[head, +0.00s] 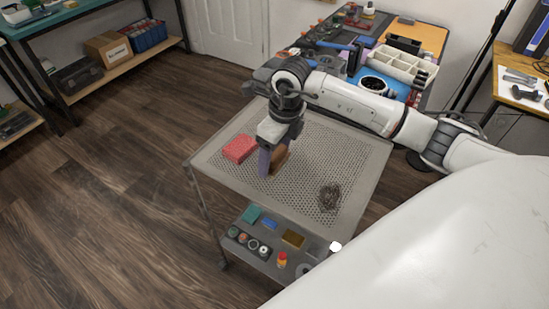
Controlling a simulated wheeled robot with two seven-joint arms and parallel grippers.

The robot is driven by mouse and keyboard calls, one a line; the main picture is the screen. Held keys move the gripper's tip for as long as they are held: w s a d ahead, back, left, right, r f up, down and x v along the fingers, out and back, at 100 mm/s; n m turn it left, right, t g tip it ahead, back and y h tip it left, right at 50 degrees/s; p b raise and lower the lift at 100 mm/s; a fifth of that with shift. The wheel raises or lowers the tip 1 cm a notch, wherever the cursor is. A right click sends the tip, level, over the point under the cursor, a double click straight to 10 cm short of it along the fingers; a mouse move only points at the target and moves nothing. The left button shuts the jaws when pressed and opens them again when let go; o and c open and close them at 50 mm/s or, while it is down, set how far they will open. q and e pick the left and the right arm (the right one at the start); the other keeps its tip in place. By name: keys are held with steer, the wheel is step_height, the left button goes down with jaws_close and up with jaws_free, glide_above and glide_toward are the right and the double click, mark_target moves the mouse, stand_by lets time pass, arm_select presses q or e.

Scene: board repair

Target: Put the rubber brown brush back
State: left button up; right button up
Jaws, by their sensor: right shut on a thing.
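My right gripper (270,165) points down over the perforated top of a grey metal cart (345,150). It is shut on a brown brush (280,159), which shows at the right side of the fingers. The fingers hide part of the brush. I cannot tell whether the brush touches the cart top. My left gripper is not in view.
A red block (239,148) lies left of the gripper, and a dark tangled wire pad (329,197) lies to the right. The cart's lower shelf holds several small items. A crowded workbench (432,40) stands behind.

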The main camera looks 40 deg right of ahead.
mark_target(281, 154)
steer(key=shift+f, duration=1.05)
steer(key=o, duration=0.9)
steer(key=r, duration=0.4)
steer(key=s+r, duration=0.1)
steer(key=r, duration=0.7)
steer(key=shift+s+d, duration=0.3)
steer(key=shift+d, duration=0.05)
